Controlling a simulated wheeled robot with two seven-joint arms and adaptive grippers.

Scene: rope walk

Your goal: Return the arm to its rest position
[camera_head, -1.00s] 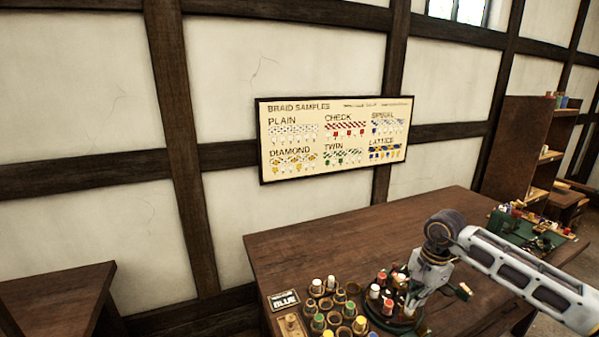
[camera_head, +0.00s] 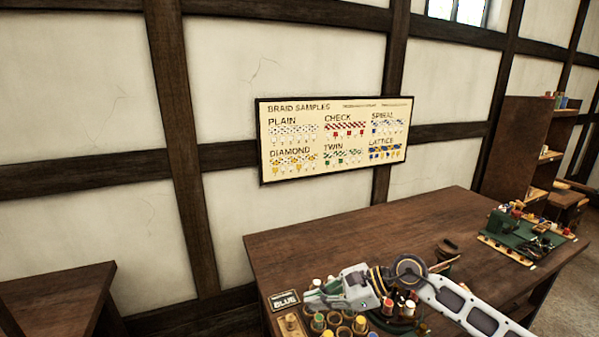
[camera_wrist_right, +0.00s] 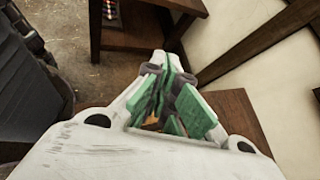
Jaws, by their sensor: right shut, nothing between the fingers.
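My right arm comes in from the right in the head view and is bent at a dark wrist joint. My right gripper (camera_head: 312,303) points left, above the bobbin holders at the front of the table. In the right wrist view its green-padded fingers (camera_wrist_right: 165,72) are together, with nothing seen held between them. My left arm and gripper are not in view.
The wooden table (camera_head: 370,238) has a clear back half. A green tool mat (camera_head: 520,236) lies at the right. A braid samples board (camera_head: 335,137) hangs behind.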

